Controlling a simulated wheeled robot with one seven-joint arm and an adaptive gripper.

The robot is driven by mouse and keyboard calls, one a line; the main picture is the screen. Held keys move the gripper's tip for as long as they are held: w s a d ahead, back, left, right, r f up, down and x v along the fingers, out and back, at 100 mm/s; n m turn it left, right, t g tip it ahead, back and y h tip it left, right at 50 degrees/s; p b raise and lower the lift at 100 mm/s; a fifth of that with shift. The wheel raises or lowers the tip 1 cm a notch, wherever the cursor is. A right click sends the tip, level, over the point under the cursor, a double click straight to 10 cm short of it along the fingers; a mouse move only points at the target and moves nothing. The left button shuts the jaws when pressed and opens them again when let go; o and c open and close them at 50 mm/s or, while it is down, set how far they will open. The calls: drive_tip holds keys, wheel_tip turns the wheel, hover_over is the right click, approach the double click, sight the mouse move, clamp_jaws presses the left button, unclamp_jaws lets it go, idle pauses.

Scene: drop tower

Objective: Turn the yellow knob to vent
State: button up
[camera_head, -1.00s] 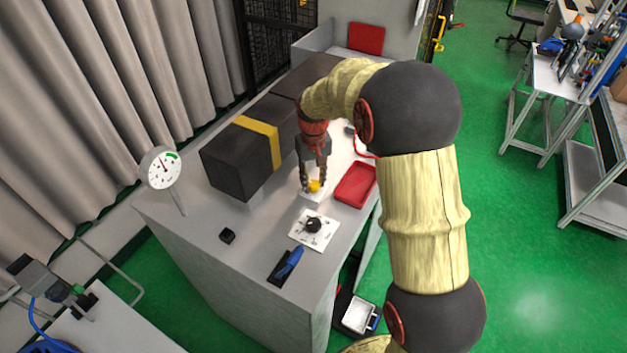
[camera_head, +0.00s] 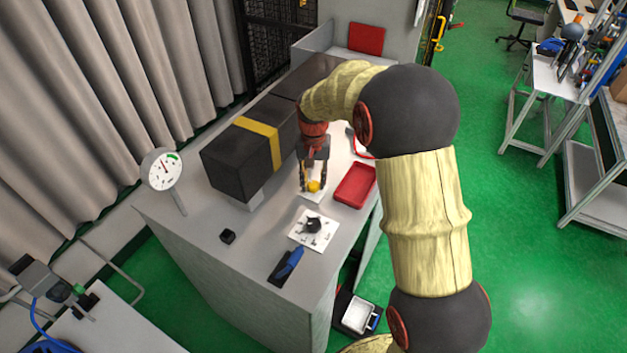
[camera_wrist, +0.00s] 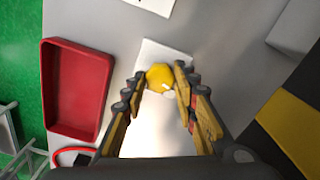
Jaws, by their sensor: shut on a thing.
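The yellow knob (camera_head: 314,186) sits on a white plate on the grey bench top, and it shows between the fingers in the wrist view (camera_wrist: 159,78). My gripper (camera_head: 313,184) reaches down over it. Its two fingers (camera_wrist: 158,84) are shut on the knob, one at each side. A white mark shows on the knob's edge in the wrist view. The white plate (camera_wrist: 168,52) is partly hidden by the fingers and the knob. Any labels on it cannot be read.
A red tray (camera_head: 355,185) lies beside the plate. A black box with a yellow band (camera_head: 258,142) stands on the other side. A black knob (camera_head: 313,225) on a white plate, a blue-handled tool (camera_head: 290,262) and a dial gauge (camera_head: 162,170) are nearer the front.

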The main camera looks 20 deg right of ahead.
sight(313, 183)
drive_tip(key=m, duration=0.7)
drive_tip(key=shift+p, duration=0.3)
drive_tip(key=m, duration=0.6)
drive_tip(key=shift+m, duration=0.4)
drive_tip(key=o, duration=1.2)
wheel_tip(313, 183, up, 12)
idle(0.4)
